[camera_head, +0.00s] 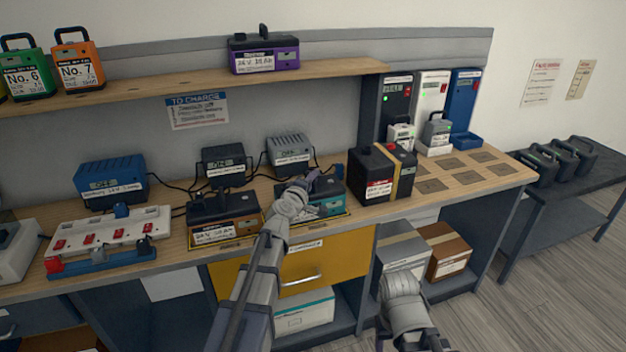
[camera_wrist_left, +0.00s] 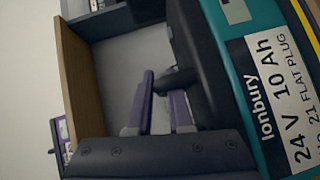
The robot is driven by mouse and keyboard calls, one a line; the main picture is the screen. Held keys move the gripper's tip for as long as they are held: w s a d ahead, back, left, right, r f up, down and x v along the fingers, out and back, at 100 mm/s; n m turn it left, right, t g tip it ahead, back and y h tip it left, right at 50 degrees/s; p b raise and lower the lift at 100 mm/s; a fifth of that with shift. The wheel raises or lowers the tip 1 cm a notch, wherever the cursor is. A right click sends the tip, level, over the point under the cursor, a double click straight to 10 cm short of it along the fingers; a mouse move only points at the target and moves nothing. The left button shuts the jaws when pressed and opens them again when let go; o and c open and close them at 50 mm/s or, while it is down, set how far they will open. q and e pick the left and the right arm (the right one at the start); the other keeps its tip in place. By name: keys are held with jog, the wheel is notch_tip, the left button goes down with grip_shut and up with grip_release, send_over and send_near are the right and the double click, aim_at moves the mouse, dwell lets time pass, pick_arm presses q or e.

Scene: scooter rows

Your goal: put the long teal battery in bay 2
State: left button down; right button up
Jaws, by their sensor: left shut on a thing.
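The long teal battery (camera_head: 328,203) sits on the bench in a yellow-edged spot, with a dark top and a white label. In the left wrist view the battery (camera_wrist_left: 236,62) fills the right side, its label reading "Ionbury 24 V 10 Ah", No. 21, flat plug. My left gripper (camera_head: 306,186) is over its top. Its purple fingers (camera_wrist_left: 163,100) are shut on the dark handle. My arm hides part of the battery in the head view. Of my right arm only a grey link shows at the lower right; its gripper is out of view. I cannot make out which place is bay 2.
A dark battery with a brown front (camera_head: 224,217) stands left of the teal one. A black box with a yellow strap (camera_head: 383,172) stands to its right. Chargers (camera_head: 291,152) with cables stand behind. A shelf (camera_head: 180,86) hangs above. Square pads (camera_head: 452,165) lie at right, mostly clear.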

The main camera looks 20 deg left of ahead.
pick_arm(q)
jog(key=c, duration=0.8)
grip_release()
jog(key=shift+r, duration=0.15)
jog(key=s, duration=0.4)
jog(key=s+r+p, duration=0.1)
jog(key=s, duration=0.3)
jog(key=s+a, duration=0.1)
jog(key=s, duration=0.3)
jog(key=shift+a+r, duration=0.1)
jog(key=shift+r, duration=0.05)
